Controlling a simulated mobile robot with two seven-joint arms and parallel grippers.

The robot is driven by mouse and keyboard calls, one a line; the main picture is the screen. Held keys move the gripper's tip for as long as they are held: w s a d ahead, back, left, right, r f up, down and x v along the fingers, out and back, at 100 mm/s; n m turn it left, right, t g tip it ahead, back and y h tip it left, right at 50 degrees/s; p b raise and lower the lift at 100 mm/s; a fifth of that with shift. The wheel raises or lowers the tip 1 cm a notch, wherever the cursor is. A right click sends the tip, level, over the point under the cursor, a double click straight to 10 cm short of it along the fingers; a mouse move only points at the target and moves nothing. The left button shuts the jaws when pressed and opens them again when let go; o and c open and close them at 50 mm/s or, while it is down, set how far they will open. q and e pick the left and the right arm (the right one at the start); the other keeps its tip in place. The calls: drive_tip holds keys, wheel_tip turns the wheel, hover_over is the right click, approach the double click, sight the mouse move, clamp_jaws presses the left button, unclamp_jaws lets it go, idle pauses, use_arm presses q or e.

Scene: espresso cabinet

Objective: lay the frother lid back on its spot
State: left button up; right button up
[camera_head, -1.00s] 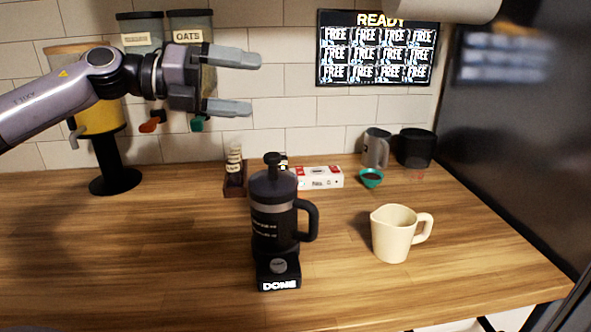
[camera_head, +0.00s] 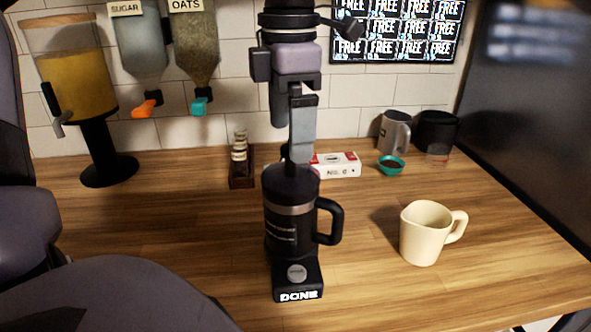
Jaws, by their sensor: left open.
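The frother (camera_head: 290,225) is a dark jug with a black handle on its right. It stands upright on a black base (camera_head: 297,275) with a round button and a label reading DONE. Its dark lid (camera_head: 291,180) sits on top of the jug, with the knob largely hidden behind my finger. My left gripper (camera_head: 297,142) points down directly over the lid, open. Its fingers show nearly one behind the other, the nearer tip reaching to knob height. I cannot tell whether the fingers touch the knob. My right gripper is out of view.
A cream mug (camera_head: 422,240) stands to the right of the frother. Behind are a white box (camera_head: 340,166), a teal cup (camera_head: 391,165), a grey pitcher (camera_head: 394,132) and a small rack (camera_head: 240,165). A juice dispenser (camera_head: 80,85) stands at left. The front right counter is clear.

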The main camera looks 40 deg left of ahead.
sight(291, 175)
use_arm(q)
wheel_tip(291, 175, down, 6)
drive_tip(key=shift+w+f, duration=0.1)
drive_tip(key=shift+f, duration=0.05)
drive_tip(key=c, duration=0.8)
wheel_tip(291, 175, up, 20)
drive_tip(key=p, duration=0.2)
